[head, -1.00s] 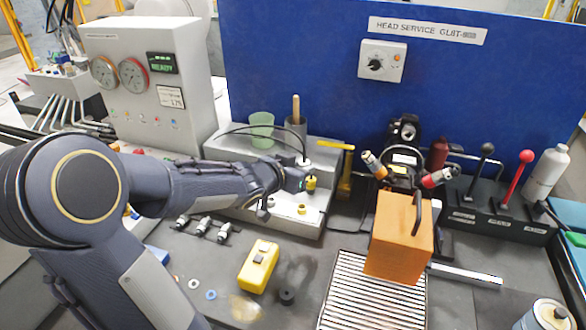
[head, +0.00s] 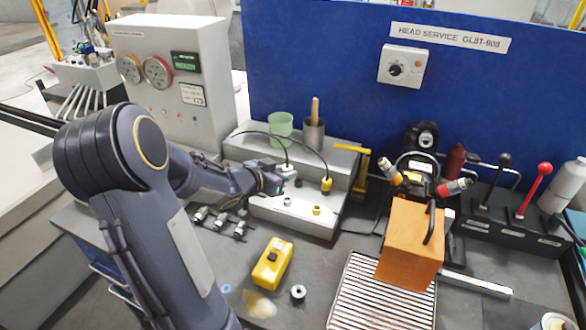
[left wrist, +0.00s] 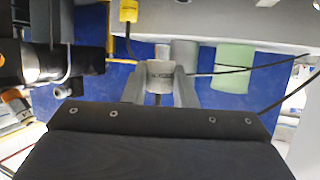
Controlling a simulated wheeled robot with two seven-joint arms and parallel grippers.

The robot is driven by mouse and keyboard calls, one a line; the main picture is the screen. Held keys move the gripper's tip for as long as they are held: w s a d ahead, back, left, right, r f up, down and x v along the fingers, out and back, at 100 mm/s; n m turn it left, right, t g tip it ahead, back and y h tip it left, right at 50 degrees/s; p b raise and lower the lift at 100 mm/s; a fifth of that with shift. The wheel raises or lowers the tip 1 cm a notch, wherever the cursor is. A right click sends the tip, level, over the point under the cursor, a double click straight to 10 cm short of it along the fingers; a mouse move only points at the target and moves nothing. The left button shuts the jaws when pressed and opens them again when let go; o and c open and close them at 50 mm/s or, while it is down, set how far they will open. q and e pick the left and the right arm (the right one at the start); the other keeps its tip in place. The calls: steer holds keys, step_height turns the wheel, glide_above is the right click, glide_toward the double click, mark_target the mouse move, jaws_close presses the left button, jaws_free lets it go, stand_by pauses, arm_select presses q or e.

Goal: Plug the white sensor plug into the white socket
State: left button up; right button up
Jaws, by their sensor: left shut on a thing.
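The white plug (head: 289,172) is between the fingers of my left gripper (head: 284,176), which is shut on it. A black cable runs from its top. In the left wrist view the white plug (left wrist: 160,74) shows between the two fingers (left wrist: 160,92). The white socket (head: 288,201) is on the lower step of the grey block (head: 262,207), below the plug in the head view. The plug looks apart from it. The yellow plug (head: 326,185) stands to the right, with the yellow socket (head: 316,210) in front. My right gripper is not in view.
A green cup (head: 280,125) and a metal cup (head: 313,133) stand on the upper step. A yellow box (head: 272,263) and several small connectors (head: 220,221) lie in front.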

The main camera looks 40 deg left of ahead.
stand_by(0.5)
arm_select(q)
step_height(320, 180, down, 6)
steer(key=b, duration=0.4)
steer(key=shift+r, duration=0.15)
steer(key=shift+p, duration=0.4)
stand_by(1.7)
steer(key=shift+f+b, duration=1.2)
steer(key=shift+f, duration=0.25)
steer(key=o, duration=1.1)
steer(key=shift+c, duration=0.2)
steer(key=shift+s+a+r, duration=0.1)
